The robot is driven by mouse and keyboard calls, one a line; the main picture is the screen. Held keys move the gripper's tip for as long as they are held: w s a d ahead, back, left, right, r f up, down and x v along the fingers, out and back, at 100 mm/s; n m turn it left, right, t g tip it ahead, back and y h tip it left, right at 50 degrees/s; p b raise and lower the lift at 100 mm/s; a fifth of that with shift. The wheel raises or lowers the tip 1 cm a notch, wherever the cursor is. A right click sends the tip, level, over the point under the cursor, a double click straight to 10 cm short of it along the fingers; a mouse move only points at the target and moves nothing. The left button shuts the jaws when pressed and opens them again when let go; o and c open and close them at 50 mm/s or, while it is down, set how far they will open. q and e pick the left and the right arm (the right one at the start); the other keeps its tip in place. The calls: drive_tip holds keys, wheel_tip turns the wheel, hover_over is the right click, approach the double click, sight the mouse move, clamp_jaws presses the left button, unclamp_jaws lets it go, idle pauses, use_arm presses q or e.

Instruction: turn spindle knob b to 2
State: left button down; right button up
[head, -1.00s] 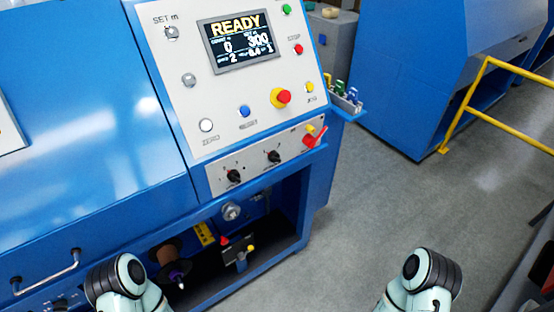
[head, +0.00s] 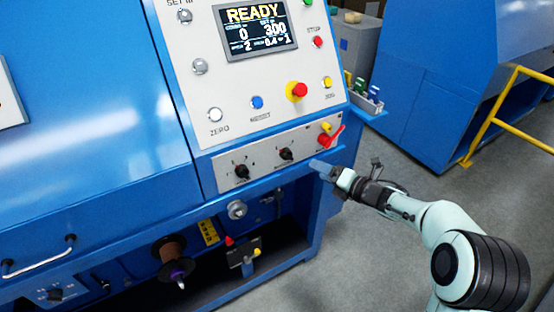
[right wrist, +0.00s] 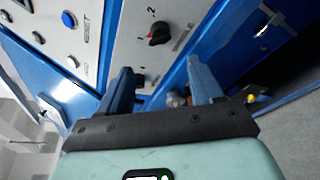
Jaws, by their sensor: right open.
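Two black knobs sit on the grey lower strip of the blue machine in the head view, a left one (head: 241,171) and a right one (head: 286,154). Their labels are too small to read, so I cannot tell which is b. The right wrist view shows one black knob (right wrist: 159,33) with a red mark and a printed 2 above it. Its exact setting is unclear. My right gripper (head: 324,170) is open and empty, right of and slightly below the right knob, apart from it. Its two blue fingers (right wrist: 161,84) stand apart below the knob in the wrist view.
A red lever (head: 331,138) sticks out at the strip's right end, close above my right gripper. A red emergency button (head: 298,91) and the READY screen (head: 256,28) are higher up. An open bay with a brown spool (head: 172,248) lies below.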

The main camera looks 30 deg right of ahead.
sight(291, 157)
drive_tip(key=p+x, duration=0.2)
drive_tip(key=x, duration=1)
drive_tip(key=shift+w+a+f, duration=0.15)
drive_tip(key=shift+w+f, duration=0.05)
drive_tip(key=shift+w, duration=0.15)
drive_tip(key=c, duration=0.9)
